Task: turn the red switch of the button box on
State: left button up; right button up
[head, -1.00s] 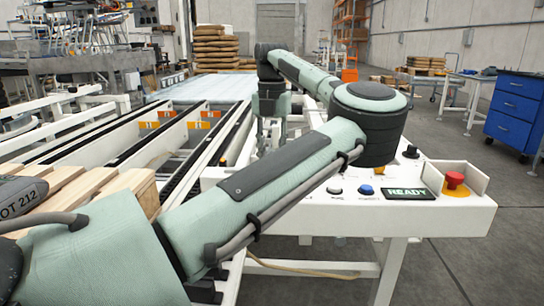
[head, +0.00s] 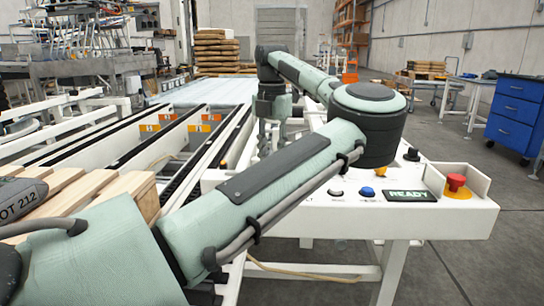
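The white button box (head: 400,215) stands at centre right. On its right end a red mushroom-shaped switch (head: 456,182) sits on a yellow base inside a raised white guard. My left arm crosses in front and hides part of the box. My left gripper (head: 272,138) points down behind the arm, left of the box and well away from the red switch. Its fingers are partly hidden. My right gripper is not in view.
A roller conveyor (head: 200,88) with white rails runs back on the left. A wooden pallet (head: 125,190) with a grey item is at the near left. A blue drawer cabinet (head: 514,112) stands at the far right. The floor right of the box is clear.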

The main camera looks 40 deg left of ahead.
pick_arm(q)
jog(key=o, duration=1.2)
jog(key=shift+c, duration=0.2)
notch_tip(320, 180, up, 12)
